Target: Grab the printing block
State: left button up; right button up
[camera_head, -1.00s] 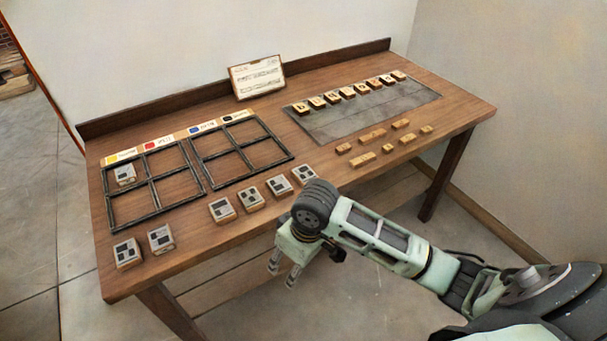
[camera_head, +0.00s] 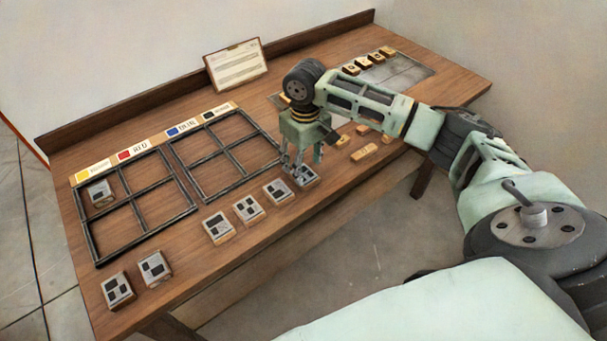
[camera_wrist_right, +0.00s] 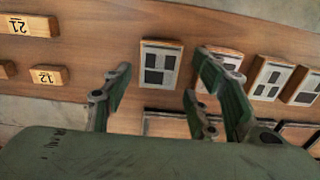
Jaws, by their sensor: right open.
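Several printing blocks with grey faces and dark squares lie in a row along the table's front. The rightmost block of that row (camera_head: 306,178) is just below my right gripper (camera_head: 301,163). In the right wrist view my right gripper (camera_wrist_right: 160,82) is open and empty. The same end block (camera_wrist_right: 160,64) shows ahead, between the lines of its two fingers, apart from them. One finger partly covers the neighbouring block (camera_wrist_right: 222,62). More blocks in the row are one block (camera_head: 276,191), another (camera_head: 249,208) and another (camera_head: 218,227). My left gripper is not in view.
Two more blocks, one (camera_head: 154,266) and one (camera_head: 118,290), lie front left. A block (camera_head: 100,192) sits in a compartment of the left black frame (camera_head: 135,228). Another frame (camera_head: 180,160) stands beside it. Wooden pieces (camera_head: 364,151) lie right of my gripper. A sign (camera_head: 236,66) stands behind.

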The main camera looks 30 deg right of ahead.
aim_at(304, 177)
jog(key=f, duration=0.3)
jog(key=shift+w, duration=0.2)
jog(key=shift+f, duration=0.65)
jog(key=c, duration=0.7)
jog(key=shift+c, duration=1.4)
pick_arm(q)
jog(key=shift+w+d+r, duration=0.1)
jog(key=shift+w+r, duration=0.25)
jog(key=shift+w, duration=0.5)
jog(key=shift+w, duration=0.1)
